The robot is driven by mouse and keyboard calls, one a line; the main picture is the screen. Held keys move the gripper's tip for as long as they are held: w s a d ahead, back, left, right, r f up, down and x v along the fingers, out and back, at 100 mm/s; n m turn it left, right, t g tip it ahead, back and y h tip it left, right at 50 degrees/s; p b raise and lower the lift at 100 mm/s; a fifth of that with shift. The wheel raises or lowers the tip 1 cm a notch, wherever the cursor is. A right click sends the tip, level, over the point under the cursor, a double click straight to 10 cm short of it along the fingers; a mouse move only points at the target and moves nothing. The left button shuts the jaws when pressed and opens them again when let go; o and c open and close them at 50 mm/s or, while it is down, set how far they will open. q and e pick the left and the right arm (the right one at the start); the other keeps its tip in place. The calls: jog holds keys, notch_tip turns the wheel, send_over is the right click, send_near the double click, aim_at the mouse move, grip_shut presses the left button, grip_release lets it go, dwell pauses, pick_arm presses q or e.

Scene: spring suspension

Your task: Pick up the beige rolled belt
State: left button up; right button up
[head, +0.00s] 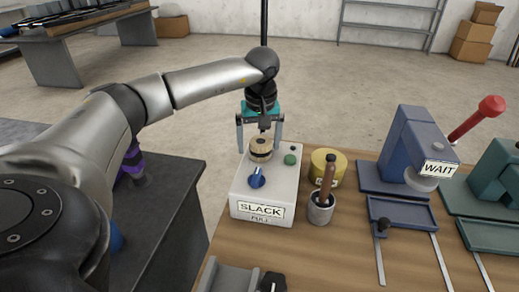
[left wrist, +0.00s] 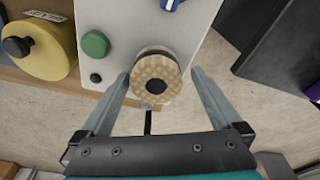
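The beige rolled belt (head: 261,145) is a small round roll with a dark band, on top of the white box (head: 272,187) labelled SLACK near its back edge. In the left wrist view the belt (left wrist: 158,70) shows its face with a dark centre hole. My left gripper (head: 259,149) reaches over from behind and is open, one finger at each side of the belt. In the left wrist view gaps show between the belt and both fingers of the gripper (left wrist: 160,73). My right gripper is not in view.
A blue knob (head: 257,178) and green button (head: 290,160) sit on the box. A yellow roll (head: 328,166) and a grey cup (head: 320,208) with a wooden-handled tool stand right of it. A blue press (head: 400,150) labelled WAIT is farther right.

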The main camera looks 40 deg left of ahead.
pick_arm(q)
jog(key=shift+f, duration=0.35)
jog(key=c, duration=1.5)
jog(key=shift+r, duration=0.15)
